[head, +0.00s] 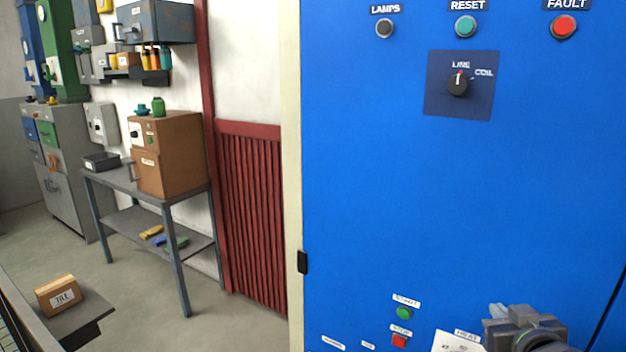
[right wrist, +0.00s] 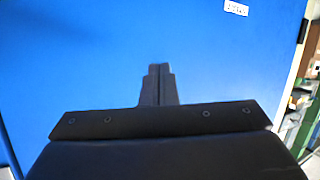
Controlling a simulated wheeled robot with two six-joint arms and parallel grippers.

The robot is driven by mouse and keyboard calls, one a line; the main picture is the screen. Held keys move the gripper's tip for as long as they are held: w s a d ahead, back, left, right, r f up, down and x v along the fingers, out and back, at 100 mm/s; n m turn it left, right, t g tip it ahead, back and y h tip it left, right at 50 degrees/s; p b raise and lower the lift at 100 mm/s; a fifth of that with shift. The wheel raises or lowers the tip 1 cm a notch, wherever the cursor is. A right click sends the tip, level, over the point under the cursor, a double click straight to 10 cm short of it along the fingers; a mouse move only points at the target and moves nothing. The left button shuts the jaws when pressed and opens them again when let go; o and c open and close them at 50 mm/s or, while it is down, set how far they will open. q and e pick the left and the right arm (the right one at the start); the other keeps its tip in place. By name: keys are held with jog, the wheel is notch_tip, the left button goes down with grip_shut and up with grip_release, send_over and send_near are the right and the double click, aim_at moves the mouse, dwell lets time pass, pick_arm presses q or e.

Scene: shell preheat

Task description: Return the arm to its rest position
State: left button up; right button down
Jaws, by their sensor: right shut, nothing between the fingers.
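My right gripper (head: 500,316) is at the bottom right of the head view, in front of the lower part of a blue cabinet (head: 400,200). In the right wrist view its two fingers (right wrist: 158,72) are together, with nothing between them and blue panel behind. The gripper and wrist hide part of the panel by the HEAT label (head: 467,336). I cannot tell the exact gap between the fingertips and the panel. My left gripper is in neither view.
The cabinet has a LINE/COIL knob (head: 458,85), a green START button (head: 404,312) and a red STOP button (head: 399,341). A white card (head: 455,344) is beside my gripper. A workbench (head: 150,205) stands at left, with open floor (head: 130,270) before it.

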jog(key=s+f+g, duration=0.6)
jog(key=s+f, duration=0.8)
jog(key=f, duration=0.4)
jog(key=s+a+f+g, duration=0.15)
jog(key=s+f, duration=0.25)
jog(key=s, duration=0.4)
jog(key=s+a+f+g, duration=0.1)
jog(key=s+f+g, duration=0.2)
jog(key=s, duration=0.5)
notch_tip(320, 180, down, 24)
jog(key=d+f+g, duration=0.1)
jog(key=s+a+f+g+y, duration=0.1)
jog(key=s+f, duration=1.4)
jog(key=f, duration=0.1)
jog(key=shift+f+m, duration=0.15)
jog(key=shift+m, duration=0.15)
